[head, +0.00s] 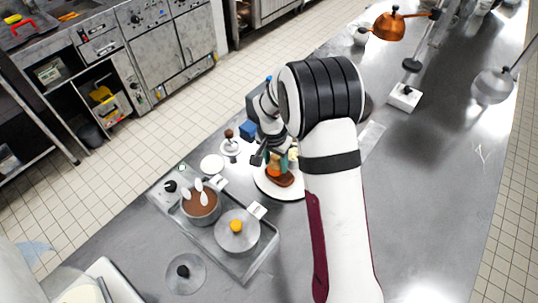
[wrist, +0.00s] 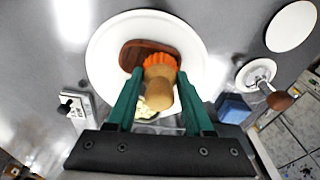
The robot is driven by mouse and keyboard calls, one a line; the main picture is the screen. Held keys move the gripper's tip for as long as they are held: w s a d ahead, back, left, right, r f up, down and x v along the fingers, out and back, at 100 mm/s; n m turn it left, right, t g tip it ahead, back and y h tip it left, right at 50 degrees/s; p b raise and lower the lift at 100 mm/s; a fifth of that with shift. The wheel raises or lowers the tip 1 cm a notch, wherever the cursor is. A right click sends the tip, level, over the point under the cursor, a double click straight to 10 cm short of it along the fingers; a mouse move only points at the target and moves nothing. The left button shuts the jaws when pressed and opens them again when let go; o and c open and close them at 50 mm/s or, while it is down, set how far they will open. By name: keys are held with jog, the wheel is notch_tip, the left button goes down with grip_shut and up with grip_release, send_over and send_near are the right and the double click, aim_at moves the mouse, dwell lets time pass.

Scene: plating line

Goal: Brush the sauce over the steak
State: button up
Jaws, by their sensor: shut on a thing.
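My gripper (wrist: 159,78) has green fingers shut on a brush (wrist: 158,84) with a tan handle and orange bristles. The brown steak (wrist: 132,54) lies on a round white plate (wrist: 102,60). In the wrist view the bristles overlap the steak's right edge; I cannot tell whether they touch it. In the head view the steak (head: 286,181) shows on the plate (head: 296,194) beneath my gripper (head: 283,158), with the orange bristles over it. A pot of brown sauce (head: 200,204), with pale spoon-like pieces in it, stands to the left of the plate.
A small white dish with a brown-knobbed tool (head: 230,146) and a blue block (head: 248,130) stand near the plate. A pale garnish (wrist: 146,108) lies on the plate.

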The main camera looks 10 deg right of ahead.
jog(key=shift+s+d, duration=2.15)
jog(key=shift+d, duration=0.05)
jog(key=shift+w+a, duration=3.25)
jog(key=shift+a, duration=0.05)
notch_tip(320, 180, up, 8)
jog(key=shift+r, duration=0.1)
